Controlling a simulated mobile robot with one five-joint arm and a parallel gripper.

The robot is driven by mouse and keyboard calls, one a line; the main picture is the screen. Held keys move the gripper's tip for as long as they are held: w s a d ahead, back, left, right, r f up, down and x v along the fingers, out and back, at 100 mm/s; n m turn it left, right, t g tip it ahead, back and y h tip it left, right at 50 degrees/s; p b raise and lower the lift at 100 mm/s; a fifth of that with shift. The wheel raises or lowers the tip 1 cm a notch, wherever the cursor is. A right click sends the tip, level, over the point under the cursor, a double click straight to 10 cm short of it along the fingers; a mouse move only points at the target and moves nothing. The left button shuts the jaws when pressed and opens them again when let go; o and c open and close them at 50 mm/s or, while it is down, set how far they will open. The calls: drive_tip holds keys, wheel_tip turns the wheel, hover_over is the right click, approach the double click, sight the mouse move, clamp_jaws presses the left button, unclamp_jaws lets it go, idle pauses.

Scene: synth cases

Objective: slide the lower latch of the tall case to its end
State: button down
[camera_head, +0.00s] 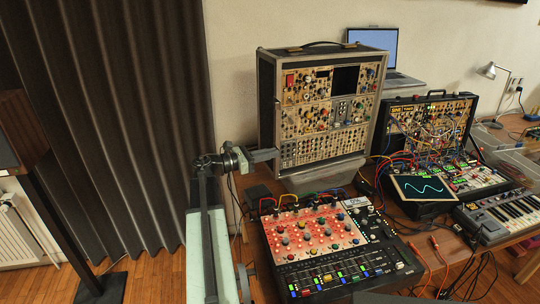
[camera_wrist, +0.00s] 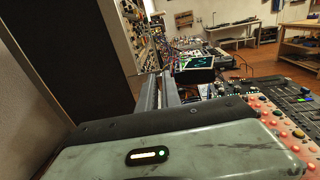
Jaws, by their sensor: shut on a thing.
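The tall case (camera_head: 267,100) stands upright at the back of the table, with a dark side, metal edges, a top handle and rows of modules. Its dark side (camera_wrist: 95,45) fills the left of the wrist view. My gripper (camera_head: 274,155) reaches from the left to the case's lower left edge. In the wrist view my gripper (camera_wrist: 163,78) has its two grey fingers close together, pointing away beside the case. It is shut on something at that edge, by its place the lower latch. The latch itself is hidden by the fingers, so its position along its travel cannot be told.
A red-and-black mixer (camera_head: 330,240) lies below and right of my gripper, with cables at its back edge. A small screen (camera_head: 425,187), a patched synth case (camera_head: 430,115) and a keyboard (camera_head: 505,213) stand farther right. A dark curtain (camera_head: 110,120) hangs at left.

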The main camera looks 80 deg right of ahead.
drive_tip(key=shift+w+d, duration=0.8)
drive_tip(key=shift+d, duration=0.35)
drive_tip(key=c, duration=1.5)
unclamp_jaws()
drive_tip(key=v, duration=0.7)
drive_tip(key=shift+w+a, duration=0.25)
drive_tip(key=shift+w, duration=0.05)
